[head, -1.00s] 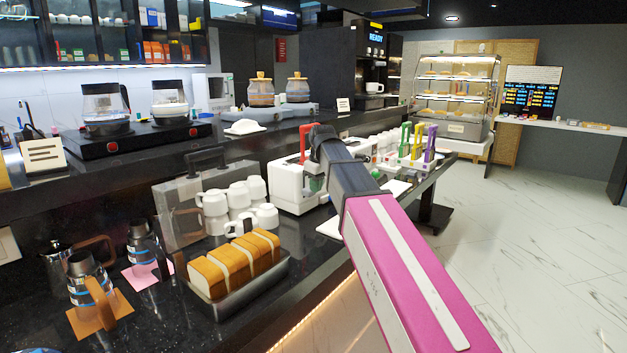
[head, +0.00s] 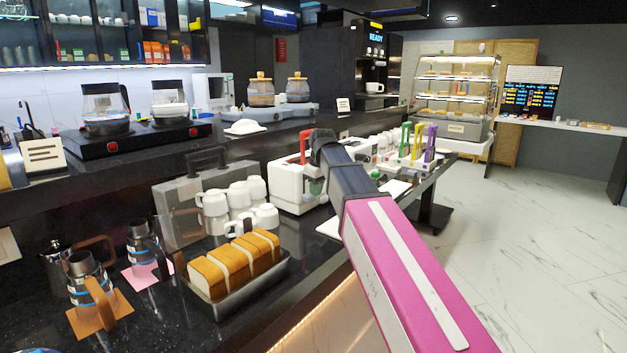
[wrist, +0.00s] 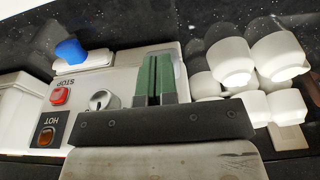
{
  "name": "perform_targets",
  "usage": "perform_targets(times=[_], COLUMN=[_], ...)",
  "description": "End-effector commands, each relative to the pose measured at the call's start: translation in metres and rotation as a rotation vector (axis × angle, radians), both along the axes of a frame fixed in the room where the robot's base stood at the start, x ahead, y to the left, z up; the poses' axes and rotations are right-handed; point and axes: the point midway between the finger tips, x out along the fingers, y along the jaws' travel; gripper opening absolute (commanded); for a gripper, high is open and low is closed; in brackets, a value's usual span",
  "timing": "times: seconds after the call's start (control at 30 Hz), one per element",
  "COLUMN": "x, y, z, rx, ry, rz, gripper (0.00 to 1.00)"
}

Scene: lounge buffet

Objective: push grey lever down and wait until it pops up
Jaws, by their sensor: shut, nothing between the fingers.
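A white toaster-like machine (head: 284,188) stands on the dark counter, beyond the bread tray and beside white cups. In the wrist view its white front (wrist: 90,78) has a red STOP button (wrist: 60,96), a HOT light (wrist: 46,136) and a round grey knob (wrist: 103,100). My gripper (wrist: 160,60) is shut and empty, its green fingers together in front of this face, just right of the knob; it also shows in the head view (head: 316,186). I cannot make out the grey lever; my fingers may hide it. Contact is unclear.
Several stacked white cups (head: 240,196) stand close to the machine, right of my fingers in the wrist view (wrist: 232,62). A metal tray (head: 250,284) of sliced bread is nearer. Colored upright handles (head: 418,140) stand farther along the counter. The floor at right is clear.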

Motion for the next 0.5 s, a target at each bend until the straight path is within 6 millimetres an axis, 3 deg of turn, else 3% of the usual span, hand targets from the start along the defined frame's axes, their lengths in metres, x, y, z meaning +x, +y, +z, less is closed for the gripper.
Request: perform_targets(times=[0.5], x=[0.001], y=[0.0], z=[0.069], rx=[0.0], ry=[-0.001], rz=[0.0], gripper=[0.0])
